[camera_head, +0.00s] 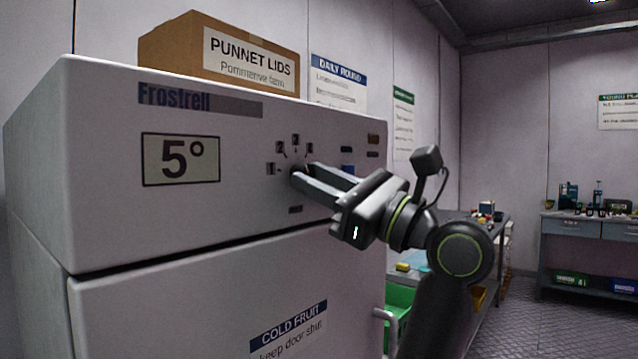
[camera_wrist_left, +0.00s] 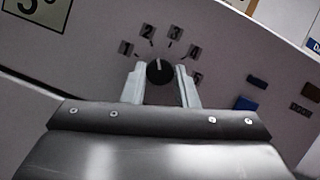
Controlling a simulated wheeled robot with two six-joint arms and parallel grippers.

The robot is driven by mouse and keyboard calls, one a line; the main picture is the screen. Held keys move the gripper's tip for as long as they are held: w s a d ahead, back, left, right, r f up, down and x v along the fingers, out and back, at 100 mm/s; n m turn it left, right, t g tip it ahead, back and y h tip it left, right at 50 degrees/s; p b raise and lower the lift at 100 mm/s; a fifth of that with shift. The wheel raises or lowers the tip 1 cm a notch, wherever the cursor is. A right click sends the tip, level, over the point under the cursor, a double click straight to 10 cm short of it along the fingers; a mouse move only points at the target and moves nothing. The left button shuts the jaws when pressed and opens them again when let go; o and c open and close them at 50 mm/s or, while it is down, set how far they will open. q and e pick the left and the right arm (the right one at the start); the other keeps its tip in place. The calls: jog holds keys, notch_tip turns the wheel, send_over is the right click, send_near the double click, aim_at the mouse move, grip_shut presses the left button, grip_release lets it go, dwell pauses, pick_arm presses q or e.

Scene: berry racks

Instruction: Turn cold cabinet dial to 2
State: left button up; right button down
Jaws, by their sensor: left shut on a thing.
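The cold cabinet (camera_head: 230,185) is white, and its display (camera_head: 181,160) reads 5°. The black dial (camera_wrist_left: 160,73) sits on the upper panel, ringed by the numbers 1 to 5. Its pale pointer mark points up, between the 2 (camera_wrist_left: 147,30) and the 3 (camera_wrist_left: 175,32). My left gripper (camera_head: 298,176) reaches the panel from the right and hides most of the dial in the head view. In the left wrist view its two fingers stand on either side of the dial, shut on it. My right gripper is not in view.
A punnet lids box (camera_head: 190,50) stands on top of the cabinet. The lower door (camera_head: 180,305) is shut, with a handle (camera_head: 385,325) at its right edge. Coloured buttons (camera_wrist_left: 250,104) are right of the dial. Workbenches (camera_head: 575,225) stand at the back right.

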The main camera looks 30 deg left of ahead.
pick_arm(q)
jog(key=shift+n+g, duration=0.4)
jog(key=shift+n, duration=0.8)
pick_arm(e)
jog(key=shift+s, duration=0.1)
pick_arm(q)
jog(key=o, duration=1)
jog(key=b+v, duration=0.1)
jog(key=v, duration=0.4)
jog(key=b+v, duration=0.1)
jog(key=v, duration=1.1)
jog(key=shift+w+d+r+b, duration=0.15)
jog(key=shift+w+d+b, duration=0.15)
jog(key=shift+b, duration=0.1)
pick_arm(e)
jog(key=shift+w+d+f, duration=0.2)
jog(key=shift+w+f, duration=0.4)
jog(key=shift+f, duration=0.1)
